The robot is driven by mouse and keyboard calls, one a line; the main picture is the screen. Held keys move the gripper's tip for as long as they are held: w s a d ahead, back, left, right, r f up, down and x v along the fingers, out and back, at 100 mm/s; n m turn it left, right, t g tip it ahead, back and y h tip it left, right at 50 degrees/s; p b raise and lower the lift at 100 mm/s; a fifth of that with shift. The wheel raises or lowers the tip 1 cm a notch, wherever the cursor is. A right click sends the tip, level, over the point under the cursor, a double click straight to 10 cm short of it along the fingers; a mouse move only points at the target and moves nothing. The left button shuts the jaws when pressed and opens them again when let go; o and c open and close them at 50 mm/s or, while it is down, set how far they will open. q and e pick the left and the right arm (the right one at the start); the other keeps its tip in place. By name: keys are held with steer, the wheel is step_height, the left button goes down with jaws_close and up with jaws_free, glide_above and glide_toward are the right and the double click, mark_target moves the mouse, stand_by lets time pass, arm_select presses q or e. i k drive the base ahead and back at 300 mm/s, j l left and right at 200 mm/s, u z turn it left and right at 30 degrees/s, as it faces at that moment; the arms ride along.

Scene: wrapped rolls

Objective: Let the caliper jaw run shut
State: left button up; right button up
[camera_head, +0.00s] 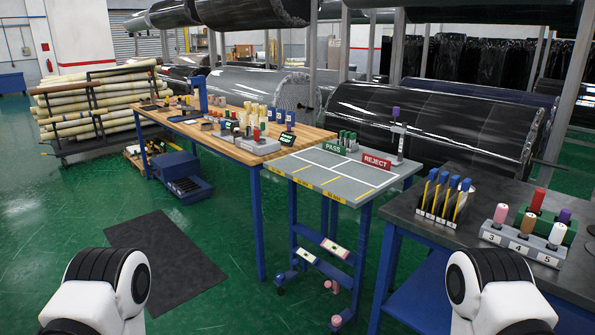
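I cannot pick out a caliper for certain. A black rack (437,212) on the dark table at the right holds several upright blue-topped tools (453,187), too small to identify. A grey upright device with a purple top (398,128) stands at the back right corner of the grey sorting table, its details also too small to tell. Only white and black links of my two arms show, at the bottom left and bottom right. Neither gripper is in view.
The grey sorting table (318,172) carries a green PASS sign (333,148) and a red REJECT sign (376,162). A numbered grey block (521,244) with coloured plugs sits on the dark table (487,183). A wooden bench (222,142) holds small items. Green floor is open around the dark mat (165,260).

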mark_target(224, 131)
steer(key=i+j+z, duration=0.1)
steer(key=i+j, duration=0.45)
steer(key=j, duration=0.15)
steer(key=i+j+z, duration=0.15)
steer(key=i+j, duration=0.35)
steer(key=j, duration=0.25)
steer(key=i+j+z, duration=0.15)
steer(key=j, duration=0.25)
steer(key=i+j, duration=0.35)
steer(key=i+j+z, duration=0.15)
steer(key=j, duration=0.35)
steer(key=i+j, duration=0.2)
steer(key=j, duration=0.15)
steer(key=i+j, duration=0.15)
steer(key=j, duration=0.15)
steer(key=i+j, duration=0.2)
steer(key=j, duration=0.15)
steer(key=i+j, duration=0.15)
steer(key=j, duration=0.2)
